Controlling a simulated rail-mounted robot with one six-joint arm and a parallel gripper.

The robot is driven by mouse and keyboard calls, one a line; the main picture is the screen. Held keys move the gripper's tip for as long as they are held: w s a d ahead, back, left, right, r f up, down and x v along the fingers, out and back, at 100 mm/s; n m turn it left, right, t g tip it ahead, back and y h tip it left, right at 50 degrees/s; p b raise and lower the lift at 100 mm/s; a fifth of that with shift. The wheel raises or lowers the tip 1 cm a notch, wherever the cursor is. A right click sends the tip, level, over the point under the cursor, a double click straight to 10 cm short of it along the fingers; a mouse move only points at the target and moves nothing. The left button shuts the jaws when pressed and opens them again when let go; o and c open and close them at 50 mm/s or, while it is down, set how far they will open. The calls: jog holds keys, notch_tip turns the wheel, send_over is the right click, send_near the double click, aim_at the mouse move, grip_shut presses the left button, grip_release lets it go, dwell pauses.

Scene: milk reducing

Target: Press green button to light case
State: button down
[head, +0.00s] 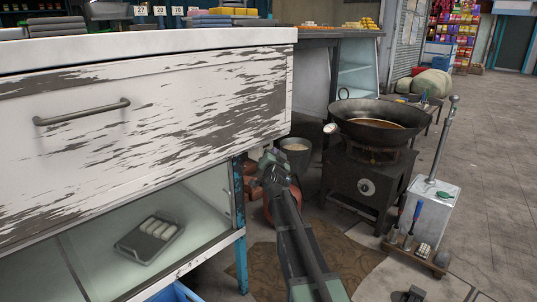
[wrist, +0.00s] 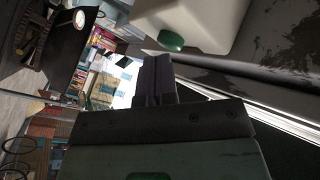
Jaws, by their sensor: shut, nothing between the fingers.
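My gripper (head: 270,158) is in front of the counter's right corner in the head view, with its fingers shut and empty. In the wrist view my gripper (wrist: 154,72) points toward a pale box with a rounded green button (wrist: 171,41). The button is just beyond and right of the fingertips in that picture, and a gap shows between them. I cannot clearly make out this button in the head view. A glass case (head: 205,215) is under the drawer, with a tray of white rolls inside. Its inside looks pale and dimly lit.
A white counter with a worn drawer (head: 160,120) fills the left. A wok (head: 378,125) stands on a dark stove (head: 365,185) at the right. A metal box (head: 430,210) with an upright lever stands beside it. Floor at the far right is open.

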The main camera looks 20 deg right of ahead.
jog(key=shift+s+d, duration=0.25)
jog(key=shift+s, duration=0.3)
jog(key=s+d, duration=0.2)
jog(key=s, duration=0.3)
jog(key=shift+s+d, duration=0.25)
dwell(0.4)
